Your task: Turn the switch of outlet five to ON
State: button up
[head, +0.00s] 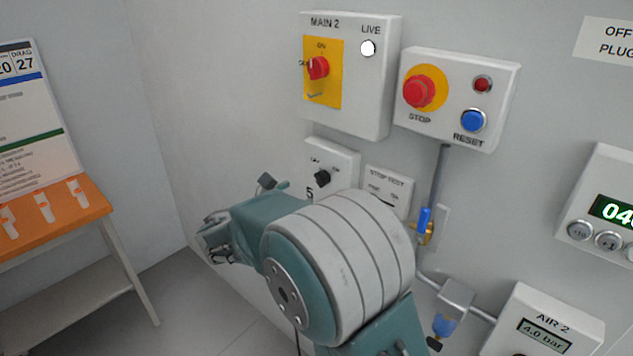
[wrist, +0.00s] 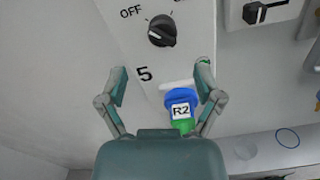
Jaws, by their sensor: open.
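The outlet five box (head: 340,160) is a white box low on the wall under the MAIN 2 box, marked 5. Its black rotary switch (head: 322,178) also shows at the top of the wrist view (wrist: 163,30). OFF is printed to its left; the label on its right is cut off. I cannot tell for sure which label the knob points to. My gripper (wrist: 161,82) is open and empty, its fingers apart below the switch, not touching it. A blue and green plug (wrist: 182,105) tagged R2 sits at the box's lower end, between the fingers in the picture.
The MAIN 2 box (head: 349,110) has a red switch and a lit LIVE lamp. Right of it is a STOP/RESET box (head: 490,135). A STOP TEST box (head: 389,184) adjoins outlet five. A blue-handled valve (head: 424,222) and pipe run beside my arm. An orange-topped table (head: 50,222) stands left.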

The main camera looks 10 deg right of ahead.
aim_at(317, 182)
jog(key=x, duration=0.7)
jog(key=shift+d, duration=0.1)
jog(key=shift+c, duration=0.3)
jog(key=shift+s, duration=0.1)
jog(key=c, duration=1.1)
